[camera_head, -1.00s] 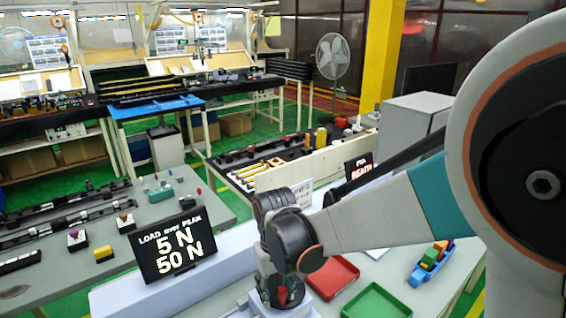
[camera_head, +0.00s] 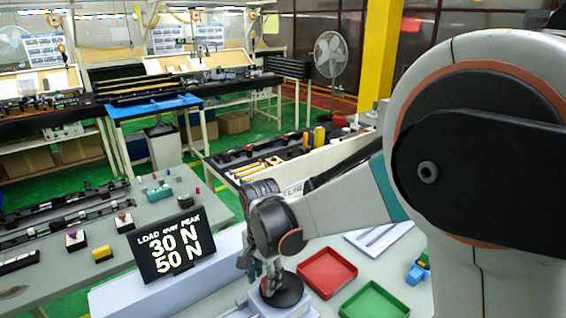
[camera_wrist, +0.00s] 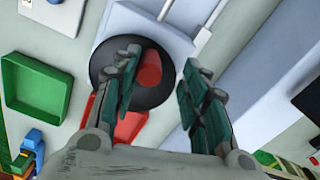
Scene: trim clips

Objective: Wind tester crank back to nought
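The tester's crank is a black disc (camera_head: 284,291) with a red handle (camera_wrist: 150,68), on a pale base. In the wrist view the disc (camera_wrist: 107,66) lies beyond my fingers. My gripper (camera_wrist: 162,62) is open; the red handle shows between its fingers, closer to the left finger, with a gap to the right finger. I cannot tell whether the left finger touches it. In the head view my gripper (camera_head: 256,268) is at the crank, and the handle is hidden. The black display (camera_head: 171,246) reads load 30 N over peak 50 N.
A red tray (camera_head: 327,272) and a green tray (camera_head: 374,303) lie right of the crank. A blue holder (camera_head: 417,272) with coloured blocks is partly hidden by my arm. A long pale housing (camera_head: 130,290) lies left of the crank. Another bench (camera_head: 60,262) stands left.

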